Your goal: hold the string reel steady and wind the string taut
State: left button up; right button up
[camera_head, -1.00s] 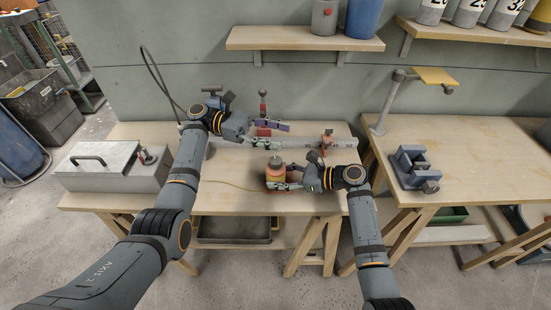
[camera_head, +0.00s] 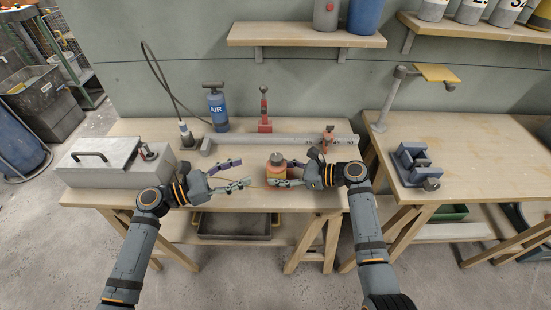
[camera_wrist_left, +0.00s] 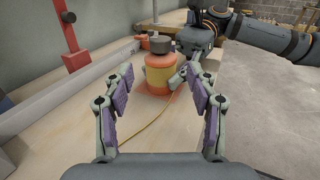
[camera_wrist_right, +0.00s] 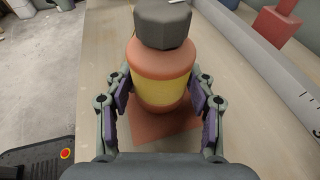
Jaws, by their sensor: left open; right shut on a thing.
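The string reel (camera_head: 276,169) is orange with a yellow wound band and a dark faceted knob on top. It stands upright on a reddish square base (camera_wrist_right: 165,134) on the bench. My right gripper (camera_head: 285,178) is shut on the reel's body from the right; its fingers flank the reel in the right wrist view (camera_wrist_right: 163,95). My left gripper (camera_head: 243,173) is open and empty, to the left of the reel and apart from it. In the left wrist view, the reel (camera_wrist_left: 158,75) shows beyond the open fingers. A thin yellowish string (camera_wrist_left: 150,123) lies along the bench from the reel.
A long grey conduit (camera_head: 270,141) lies along the back of the bench (camera_head: 300,200), with a red clamp at its right. A red-handled tool (camera_head: 264,112), a blue AIR bottle (camera_head: 216,108) and a grey lidded box (camera_head: 112,172) stand behind and left.

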aim_at(271, 161)
pick_arm(q)
jog(key=x, duration=1.1)
jog(key=shift+w+d, duration=0.15)
jog(key=shift+d, duration=0.1)
